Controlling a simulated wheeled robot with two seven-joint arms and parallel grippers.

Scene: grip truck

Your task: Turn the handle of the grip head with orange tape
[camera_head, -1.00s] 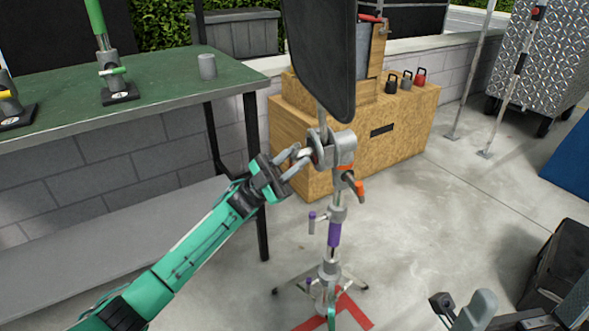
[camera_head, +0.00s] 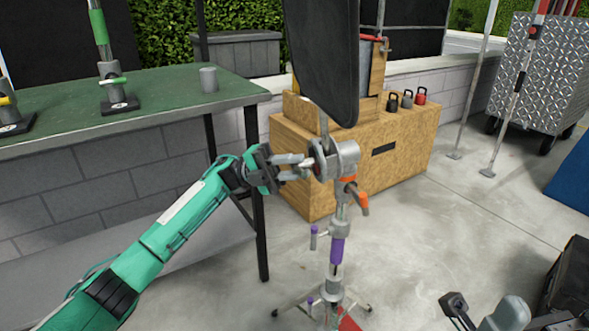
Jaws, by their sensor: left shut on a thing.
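The grip head (camera_head: 342,158) is a grey metal cylinder on top of a stand, with orange tape (camera_head: 348,179) just below it. An orange-tipped handle (camera_head: 362,203) points down on its right side. A black flag panel (camera_head: 325,55) rises from the head on a thin rod. My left gripper (camera_head: 305,167) reaches in from the left and is shut at the left side of the grip head, on what looks like its handle (camera_head: 310,164); the fingers partly hide it. My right gripper (camera_head: 480,312) shows in part at the lower right, and its finger state is unclear.
The stand (camera_head: 337,250) has purple tape, smaller knobs and spread legs on the concrete floor. A green-topped table (camera_head: 170,100) is at the left. A wooden box (camera_head: 400,150) with several small weights stands behind. A metal cart (camera_head: 545,75) is at the right.

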